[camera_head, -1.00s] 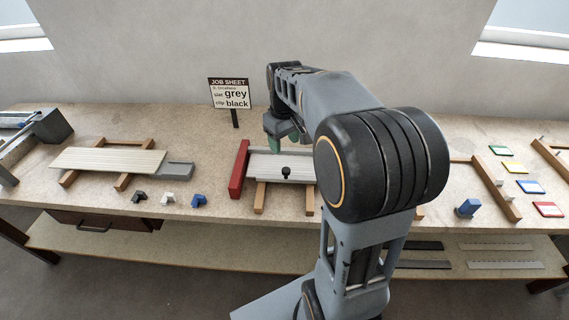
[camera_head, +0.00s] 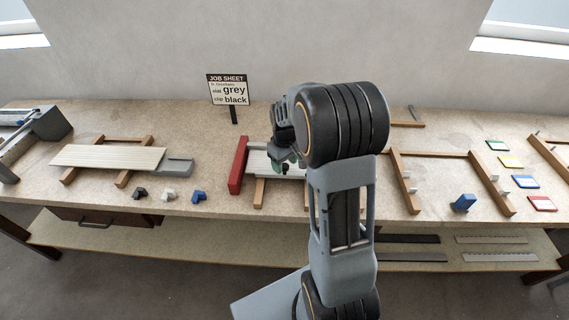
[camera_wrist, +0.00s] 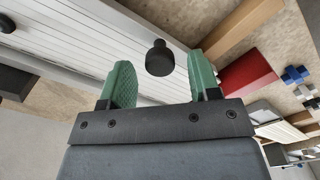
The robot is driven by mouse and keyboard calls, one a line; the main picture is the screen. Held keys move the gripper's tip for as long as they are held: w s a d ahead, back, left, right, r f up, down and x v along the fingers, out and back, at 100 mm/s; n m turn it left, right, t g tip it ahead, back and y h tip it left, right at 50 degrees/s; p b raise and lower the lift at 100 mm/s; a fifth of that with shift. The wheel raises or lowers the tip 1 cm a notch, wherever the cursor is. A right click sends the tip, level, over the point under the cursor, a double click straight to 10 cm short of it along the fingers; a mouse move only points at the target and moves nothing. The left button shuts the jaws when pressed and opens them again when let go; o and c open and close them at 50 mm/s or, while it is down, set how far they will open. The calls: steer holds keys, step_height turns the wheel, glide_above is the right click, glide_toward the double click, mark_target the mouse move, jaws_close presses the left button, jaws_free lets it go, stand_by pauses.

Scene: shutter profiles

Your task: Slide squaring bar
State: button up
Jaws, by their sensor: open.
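A pale slatted panel (camera_head: 258,161) lies on wooden rails in the middle of the bench, with a red bar (camera_head: 237,166) across its left end. In the wrist view the panel (camera_wrist: 75,35) shows close up. A black knob (camera_wrist: 160,58) stands up from it, and the red bar (camera_wrist: 246,73) is to the right. I cannot tell which part is the squaring bar. My gripper (camera_head: 283,163) is over the panel. In the wrist view its green fingers (camera_wrist: 162,74) are open on either side of the knob, with gaps. My arm hides the panel's right part.
Another slatted panel (camera_head: 105,157) lies on rails to the left. Black (camera_head: 139,193), white (camera_head: 168,195) and blue (camera_head: 199,196) clips lie in front. The job sheet (camera_head: 228,90) says slat grey, clip black.

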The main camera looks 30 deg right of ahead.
steer(key=shift+f, duration=0.5)
steer(key=shift+c, duration=0.3)
jaws_close()
